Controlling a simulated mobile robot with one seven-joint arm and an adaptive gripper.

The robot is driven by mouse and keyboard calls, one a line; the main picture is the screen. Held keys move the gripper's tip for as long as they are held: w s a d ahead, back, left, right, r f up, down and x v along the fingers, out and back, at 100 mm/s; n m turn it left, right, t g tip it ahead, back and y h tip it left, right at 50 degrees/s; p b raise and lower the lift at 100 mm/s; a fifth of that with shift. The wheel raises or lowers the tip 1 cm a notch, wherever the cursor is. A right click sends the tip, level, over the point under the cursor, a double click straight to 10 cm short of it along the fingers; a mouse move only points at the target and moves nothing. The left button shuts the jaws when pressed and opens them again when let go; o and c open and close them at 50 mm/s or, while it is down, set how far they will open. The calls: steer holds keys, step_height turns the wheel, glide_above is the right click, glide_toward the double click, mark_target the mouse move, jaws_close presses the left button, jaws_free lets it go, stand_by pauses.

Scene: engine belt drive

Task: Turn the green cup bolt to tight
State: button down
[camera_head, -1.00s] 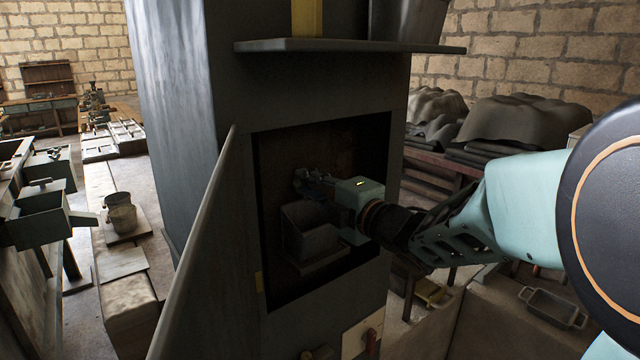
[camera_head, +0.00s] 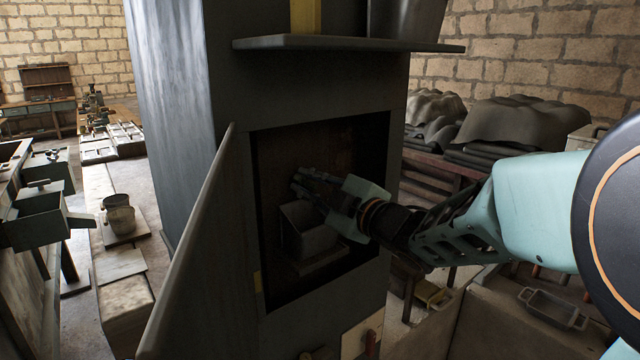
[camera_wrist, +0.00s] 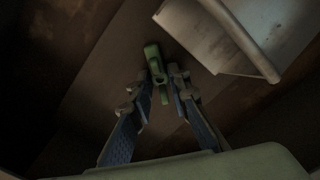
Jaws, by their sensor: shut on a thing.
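The green cup bolt (camera_wrist: 154,62) shows in the wrist view as a small green lever with a rounded head, its narrow end pointing down the picture. My gripper (camera_wrist: 160,76) is shut on it, with one finger on either side. In the head view my gripper (camera_head: 299,180) reaches into the dark recess of the tall cabinet, above the grey bin. There the bolt is too dark and too hidden by my fingers to make out.
The grey bin (camera_head: 312,238) sits in the recess right under my gripper; its wall (camera_wrist: 212,50) is close to the right finger in the wrist view. The open cabinet door (camera_head: 190,260) stands to the left. A shelf (camera_head: 350,44) juts out above.

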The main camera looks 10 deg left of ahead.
steer(key=m+p, duration=0.2)
steer(key=m, duration=0.4)
steer(key=shift+r+m, duration=0.15)
steer(key=shift+m, duration=0.15)
steer(key=m+p, duration=0.2)
steer(key=m, duration=0.2)
steer(key=shift+m, duration=0.3)
steer(key=c, duration=1.8)
jaws_free()
steer(key=v, duration=1.2)
